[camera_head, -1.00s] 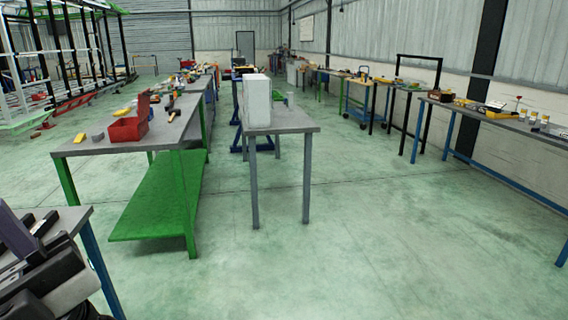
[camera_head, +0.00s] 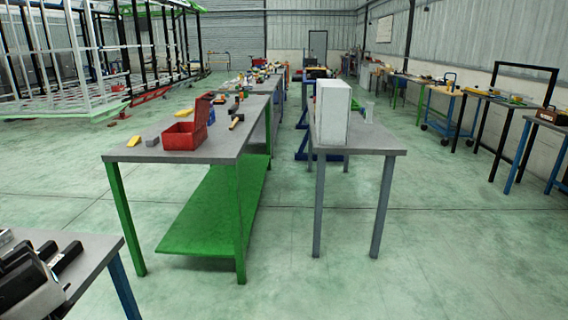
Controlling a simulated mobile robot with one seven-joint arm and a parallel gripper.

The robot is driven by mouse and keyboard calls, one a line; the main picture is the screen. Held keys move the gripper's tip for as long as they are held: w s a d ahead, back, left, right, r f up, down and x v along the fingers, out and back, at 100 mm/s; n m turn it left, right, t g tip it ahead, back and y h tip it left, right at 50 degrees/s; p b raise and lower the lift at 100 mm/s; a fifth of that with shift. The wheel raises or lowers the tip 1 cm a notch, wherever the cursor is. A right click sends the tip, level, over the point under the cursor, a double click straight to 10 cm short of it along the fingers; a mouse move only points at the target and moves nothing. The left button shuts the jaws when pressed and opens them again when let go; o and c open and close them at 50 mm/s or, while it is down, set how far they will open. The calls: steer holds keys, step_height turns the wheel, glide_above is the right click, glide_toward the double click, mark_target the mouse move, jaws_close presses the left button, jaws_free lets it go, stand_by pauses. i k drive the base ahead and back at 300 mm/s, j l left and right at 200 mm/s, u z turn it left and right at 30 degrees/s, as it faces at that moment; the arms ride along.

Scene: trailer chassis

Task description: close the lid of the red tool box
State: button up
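The red tool box (camera_head: 182,138) sits on the grey top of the green-legged workbench, left of the middle. Its lid (camera_head: 203,112) is open and stands up at the right rear side of the box. What lies inside the box is too small to make out. A black and light-grey part, apparently my gripper (camera_head: 40,262), shows cut off at the lower left, in front of a near table. It is well apart from the tool box. Its fingers are not clear enough to tell open from shut.
The workbench (camera_head: 225,150) also bears a yellow item (camera_head: 134,141), a grey block (camera_head: 152,142) and a hammer (camera_head: 236,121). A table with a white box (camera_head: 331,112) stands to its right. A near table (camera_head: 100,250) fills the lower left. The floor ahead is clear.

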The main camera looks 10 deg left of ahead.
mark_target(201, 110)
steer(key=i, duration=1.25)
steer(key=i+u, duration=0.4)
steer(key=i, duration=0.15)
steer(key=i+u, duration=0.4)
steer(key=i+j+u, duration=0.1)
steer(key=i+u, duration=0.25)
steer(key=i, duration=0.45)
